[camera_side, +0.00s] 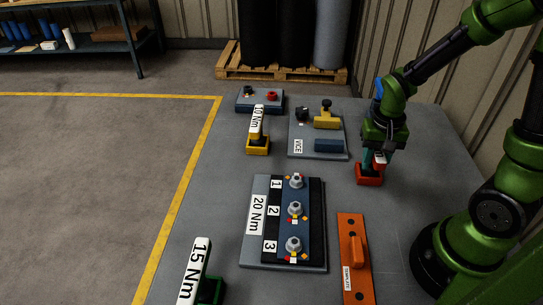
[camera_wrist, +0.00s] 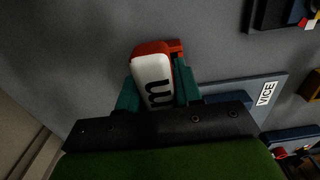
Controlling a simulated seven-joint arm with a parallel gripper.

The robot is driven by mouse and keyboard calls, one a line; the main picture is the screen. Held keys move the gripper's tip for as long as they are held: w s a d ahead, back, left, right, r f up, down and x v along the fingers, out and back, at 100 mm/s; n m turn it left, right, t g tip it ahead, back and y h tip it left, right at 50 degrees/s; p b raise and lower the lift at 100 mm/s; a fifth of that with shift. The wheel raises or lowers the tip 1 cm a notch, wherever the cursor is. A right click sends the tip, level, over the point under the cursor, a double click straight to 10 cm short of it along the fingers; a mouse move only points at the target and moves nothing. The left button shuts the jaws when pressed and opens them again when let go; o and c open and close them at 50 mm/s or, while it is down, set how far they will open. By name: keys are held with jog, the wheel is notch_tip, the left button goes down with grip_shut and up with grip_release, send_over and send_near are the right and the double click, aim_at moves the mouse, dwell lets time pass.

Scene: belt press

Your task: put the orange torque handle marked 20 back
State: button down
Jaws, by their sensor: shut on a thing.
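The orange-red torque handle with a white label (camera_side: 379,159) is between the fingers of my gripper (camera_side: 375,158). In the wrist view the white face of the handle (camera_wrist: 152,80) shows the letter "m"; its number is hidden. My teal fingers close on it from both sides. An orange-red block, seemingly its holder (camera_side: 369,175), is directly below my gripper on the right part of the table. The handle is upright at this block; I cannot tell whether it is fully seated. A board marked 20 Nm (camera_side: 259,214) with three numbered bolts lies at the table's middle.
The yellow 10 Nm handle (camera_side: 256,122) stands in a yellow holder to the left. The 15 Nm handle (camera_side: 193,272) stands in a green holder at front left. A vice plate (camera_side: 299,146) lies left of my gripper. An orange template plate (camera_side: 348,222) lies in front of my gripper.

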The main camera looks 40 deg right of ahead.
jog(key=shift+f, duration=0.15)
jog(key=c, duration=0.8)
grip_release()
jog(key=shift+o, duration=0.2)
notch_tip(320, 180, up, 16)
jog(key=s+a+r+n+t+y, duration=0.2)
jog(key=a+r+n+t, duration=0.1)
jog(key=a+n+t, duration=0.2)
jog(key=shift+s+a+r+t, duration=0.35)
jog(key=shift+a+t, duration=0.75)
jog(key=shift+a, duration=1.3)
